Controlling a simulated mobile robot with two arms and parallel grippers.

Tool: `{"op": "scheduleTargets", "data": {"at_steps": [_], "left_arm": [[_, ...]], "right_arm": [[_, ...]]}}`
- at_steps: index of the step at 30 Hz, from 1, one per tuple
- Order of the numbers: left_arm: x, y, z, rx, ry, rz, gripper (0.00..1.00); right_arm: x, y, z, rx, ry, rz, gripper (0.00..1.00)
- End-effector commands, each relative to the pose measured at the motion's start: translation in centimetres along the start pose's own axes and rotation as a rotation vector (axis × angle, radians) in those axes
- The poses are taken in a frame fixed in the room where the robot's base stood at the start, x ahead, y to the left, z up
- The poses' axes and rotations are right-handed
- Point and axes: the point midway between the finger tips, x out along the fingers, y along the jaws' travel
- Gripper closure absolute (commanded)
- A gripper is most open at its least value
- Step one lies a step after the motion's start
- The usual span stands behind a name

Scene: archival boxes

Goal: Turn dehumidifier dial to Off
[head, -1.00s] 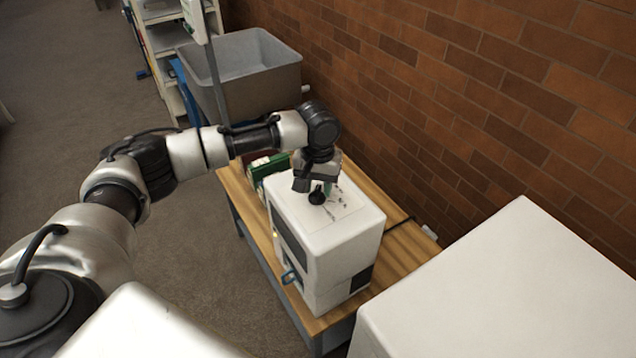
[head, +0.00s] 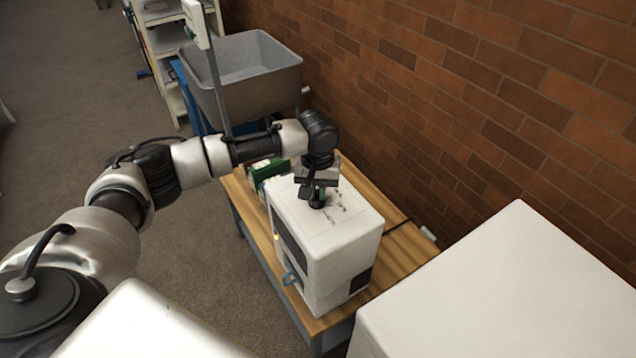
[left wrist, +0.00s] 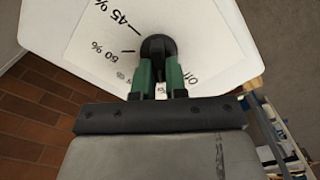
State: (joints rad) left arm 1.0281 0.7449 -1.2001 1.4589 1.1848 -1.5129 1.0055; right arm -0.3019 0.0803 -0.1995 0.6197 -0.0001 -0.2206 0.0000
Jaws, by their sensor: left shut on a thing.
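The white dehumidifier (head: 335,240) stands on a wooden-topped bench. Its black dial (left wrist: 158,46) is on the top face, with printed marks around it. My right gripper is not in view.
The bench (head: 408,240) has bare wood right of the dehumidifier. Green boxes (head: 268,170) stand behind it. A grey bin (head: 245,75) is at the back, a brick wall (head: 480,90) on the right, and a large white surface (head: 510,290) at front right.

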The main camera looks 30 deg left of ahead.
Motion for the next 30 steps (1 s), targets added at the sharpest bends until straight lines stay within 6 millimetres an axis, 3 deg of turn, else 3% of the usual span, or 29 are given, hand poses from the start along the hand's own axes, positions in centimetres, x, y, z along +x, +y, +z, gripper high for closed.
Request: {"op": "scheduleTargets", "data": {"at_steps": [1, 3, 15, 21, 30], "left_arm": [[-0.8, 0.0, 0.1, -0.033, -0.005, 0.000, 1.00], [-0.9, -0.1, 0.1, -0.085, -0.006, 0.000, 1.00], [-0.8, -0.5, 0.2, -0.424, -0.005, -0.001, 1.00], [-0.6, -0.6, 0.2, -0.560, -0.004, 0.000, 1.00], [-0.3, -0.7, 0.2, -0.677, -0.001, -0.001, 1.00]], "right_arm": [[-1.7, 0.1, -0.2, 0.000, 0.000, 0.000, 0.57], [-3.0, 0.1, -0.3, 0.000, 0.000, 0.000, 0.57], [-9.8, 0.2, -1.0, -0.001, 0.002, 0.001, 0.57], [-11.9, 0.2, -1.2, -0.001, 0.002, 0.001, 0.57], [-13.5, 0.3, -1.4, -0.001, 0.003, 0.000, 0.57]]}}
